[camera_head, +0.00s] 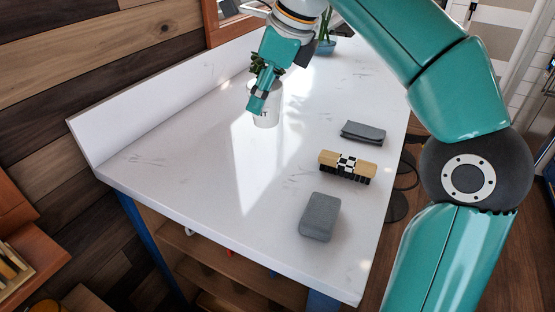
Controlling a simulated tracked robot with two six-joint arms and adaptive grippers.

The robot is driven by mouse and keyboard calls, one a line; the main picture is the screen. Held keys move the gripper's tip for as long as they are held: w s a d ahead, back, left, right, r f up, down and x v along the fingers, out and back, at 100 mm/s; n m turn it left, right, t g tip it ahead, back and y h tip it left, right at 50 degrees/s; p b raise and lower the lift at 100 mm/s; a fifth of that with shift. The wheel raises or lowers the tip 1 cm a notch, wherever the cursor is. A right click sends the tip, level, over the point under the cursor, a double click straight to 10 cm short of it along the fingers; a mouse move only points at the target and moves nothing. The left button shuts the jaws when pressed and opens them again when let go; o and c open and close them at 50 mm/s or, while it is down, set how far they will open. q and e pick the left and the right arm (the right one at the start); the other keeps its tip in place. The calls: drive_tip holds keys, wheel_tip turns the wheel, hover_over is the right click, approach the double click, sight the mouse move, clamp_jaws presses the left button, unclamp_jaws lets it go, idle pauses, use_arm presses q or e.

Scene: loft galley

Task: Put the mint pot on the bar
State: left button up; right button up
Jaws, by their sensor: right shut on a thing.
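The mint pot (268,117) is white with dark lettering, and green leaves show at its top left. It is upright over the far part of the white bar (190,185). My right gripper (262,97) reaches down from above and is shut on the pot, hiding part of its rim and leaves. I cannot tell whether the pot's base touches the bar top. My left gripper is not in view.
A dark folded cloth (363,132), a wooden brush (346,166) with black bristles and a grey block (320,216) lie along the bar's right side. A blue pot (325,47) with a green plant stands at the back. The bar's left and front middle are clear.

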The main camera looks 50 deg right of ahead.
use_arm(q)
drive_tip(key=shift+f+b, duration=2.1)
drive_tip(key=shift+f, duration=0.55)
use_arm(e)
drive_tip(key=shift+s+d+f, duration=0.1)
drive_tip(key=shift+f, duration=3.75)
drive_tip(key=shift+s+d+f, duration=0.1)
drive_tip(key=shift+f, duration=3.75)
drive_tip(key=shift+f, duration=0.15)
drive_tip(key=o, duration=1.4)
drive_tip(key=shift+c, duration=0.2)
use_arm(q)
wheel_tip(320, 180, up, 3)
drive_tip(key=p, duration=0.2)
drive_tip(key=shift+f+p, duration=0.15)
drive_tip(key=shift+p, duration=0.15)
use_arm(e)
drive_tip(key=v, duration=1.2)
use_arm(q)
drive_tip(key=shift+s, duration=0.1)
